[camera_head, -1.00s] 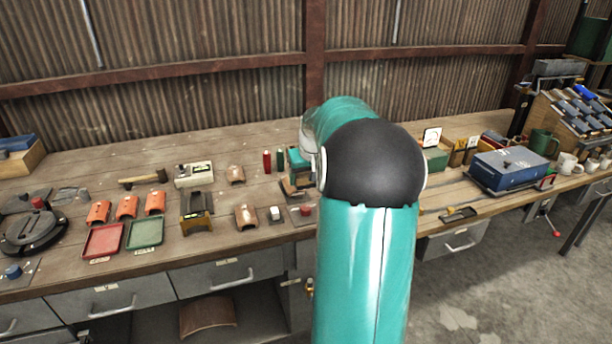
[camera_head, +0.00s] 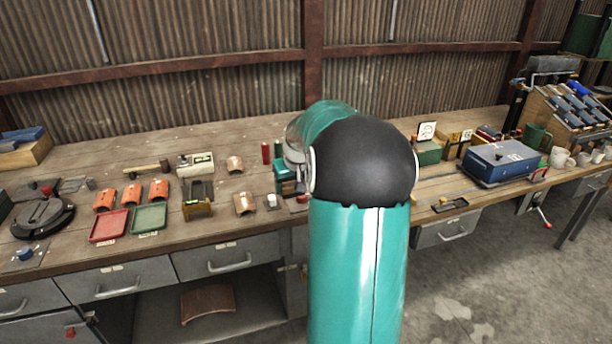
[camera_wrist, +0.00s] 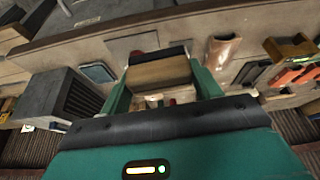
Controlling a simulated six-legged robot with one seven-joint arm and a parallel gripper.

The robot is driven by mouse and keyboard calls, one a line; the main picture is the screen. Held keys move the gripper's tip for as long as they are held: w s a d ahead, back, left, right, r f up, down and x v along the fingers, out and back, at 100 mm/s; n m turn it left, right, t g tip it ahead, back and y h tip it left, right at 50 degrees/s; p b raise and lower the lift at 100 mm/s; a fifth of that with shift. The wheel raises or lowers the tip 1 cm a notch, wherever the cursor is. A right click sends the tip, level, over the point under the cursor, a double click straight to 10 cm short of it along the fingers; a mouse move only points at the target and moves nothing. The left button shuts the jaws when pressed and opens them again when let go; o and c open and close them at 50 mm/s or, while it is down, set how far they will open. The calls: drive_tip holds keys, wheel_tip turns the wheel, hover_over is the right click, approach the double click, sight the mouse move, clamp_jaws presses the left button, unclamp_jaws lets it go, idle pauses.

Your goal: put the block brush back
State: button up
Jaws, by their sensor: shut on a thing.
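The block brush (camera_wrist: 158,73) shows in the wrist view as a light wooden block with a dark strip along its far edge. My gripper (camera_wrist: 160,88) is shut on it, with one green finger at each side. The brush is over the workbench (camera_wrist: 70,60), and I cannot tell whether it touches the bench top. In the head view my gripper (camera_head: 288,178) is over the middle of the bench, partly hidden by my arm. The brush cannot be made out there.
Orange tiles (camera_head: 131,195) and red (camera_head: 108,226) and green (camera_head: 149,218) trays lie left. A blue box (camera_head: 500,162) stands right.

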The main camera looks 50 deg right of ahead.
drive_tip(key=w+a+f+n, duration=0.1)
drive_tip(key=w+a+f, duration=0.3)
drive_tip(key=a, duration=0.9)
drive_tip(key=w+a+f+n+y, duration=0.1)
drive_tip(key=w+a+f, duration=0.3)
drive_tip(key=a+f, duration=0.4)
drive_tip(key=w+a+f+n+y, duration=0.1)
drive_tip(key=w+a+f+n, duration=0.2)
drive_tip(key=a, duration=1.5)
wheel_tip(320, 180, down, 4)
drive_tip(key=shift+w+r+t, duration=0.1)
drive_tip(key=shift+w+t, duration=0.2)
drive_tip(key=shift+w, duration=0.5)
drive_tip(key=shift+a, duration=0.15)
